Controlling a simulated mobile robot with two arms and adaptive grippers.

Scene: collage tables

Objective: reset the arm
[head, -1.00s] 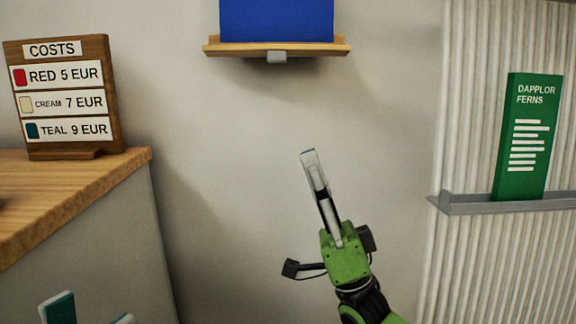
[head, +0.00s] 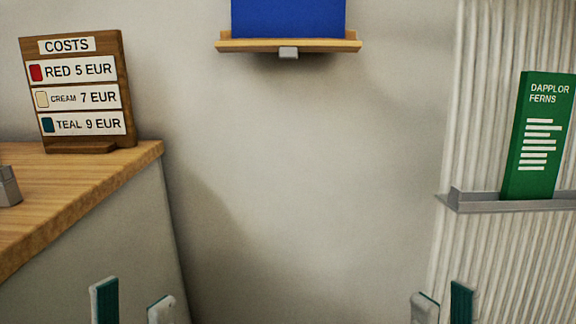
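My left gripper (head: 132,304) shows only its fingertips at the bottom left edge, in front of the wooden-topped counter's side. Its two pale and teal fingertips stand apart with nothing between them. My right gripper (head: 443,305) shows only its fingertips at the bottom edge, right of the middle, below the grey ledge. Its fingertips are also apart, with a narrow gap and nothing seen in it. Both arms are otherwise out of the picture.
A COSTS price board (head: 79,92) stands on the wooden counter (head: 110,177) at left, with a small grey object (head: 8,187) nearby. A blue panel (head: 288,18) rests on a wooden shelf (head: 235,45). A green DAPPLOR FERNS card (head: 537,135) stands on a grey ledge (head: 480,203).

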